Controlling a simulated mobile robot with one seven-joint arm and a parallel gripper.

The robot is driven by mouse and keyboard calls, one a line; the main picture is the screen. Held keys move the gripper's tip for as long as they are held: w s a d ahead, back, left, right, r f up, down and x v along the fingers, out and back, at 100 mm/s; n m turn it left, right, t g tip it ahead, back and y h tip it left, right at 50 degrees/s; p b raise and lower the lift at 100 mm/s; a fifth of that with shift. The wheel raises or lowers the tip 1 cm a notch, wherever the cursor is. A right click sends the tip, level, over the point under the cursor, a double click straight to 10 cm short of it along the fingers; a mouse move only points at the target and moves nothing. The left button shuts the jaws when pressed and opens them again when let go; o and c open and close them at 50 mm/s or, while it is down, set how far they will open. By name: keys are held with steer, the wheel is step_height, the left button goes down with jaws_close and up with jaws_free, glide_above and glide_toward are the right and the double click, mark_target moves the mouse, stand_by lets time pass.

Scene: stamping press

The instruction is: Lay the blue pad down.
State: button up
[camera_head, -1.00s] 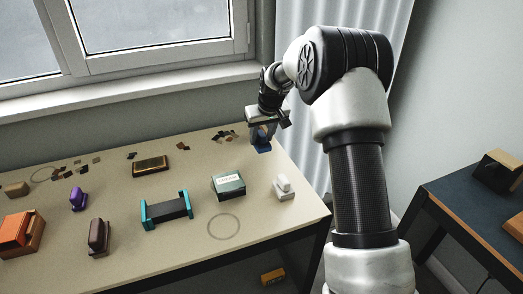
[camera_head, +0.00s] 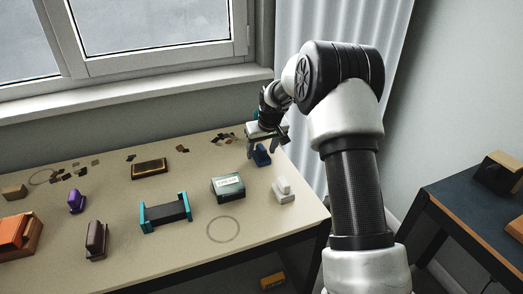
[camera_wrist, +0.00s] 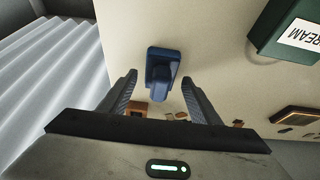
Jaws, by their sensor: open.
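The blue pad (camera_head: 262,157) stands on the cream table near its far right corner, apart from other objects. In the wrist view the blue pad (camera_wrist: 162,68) shows a flat base and a rounded upper part towards the camera. My gripper (camera_head: 267,146) is open just above and behind it in the head view. In the wrist view my two fingers (camera_wrist: 160,82) are spread to either side, with the pad at and beyond their tips. No finger visibly touches it.
A green box labelled CREAM (camera_head: 227,188) and a white stamp-like piece (camera_head: 283,190) stand nearer the front. A teal-ended holder (camera_head: 165,212) lies further left. Small dark chips (camera_head: 222,139) lie behind. Bare table surrounds a drawn ring (camera_head: 223,229).

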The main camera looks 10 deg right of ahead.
steer(key=s+a+f+p+v, duration=0.1)
steer(key=s+p+v, duration=0.15)
steer(key=v, duration=1.75)
steer(key=s+r, duration=0.7)
steer(key=s, duration=0.5)
steer(key=shift+s+f+m, duration=1)
steer(key=shift+s+m, duration=0.1)
steer(key=shift+s, duration=9)
step_height(320, 180, up, 18)
steer(key=t+p, duration=0.1)
steer(key=p, duration=1.5)
steer(key=shift+a+h, duration=0.2)
steer(key=shift+h, duration=0.2)
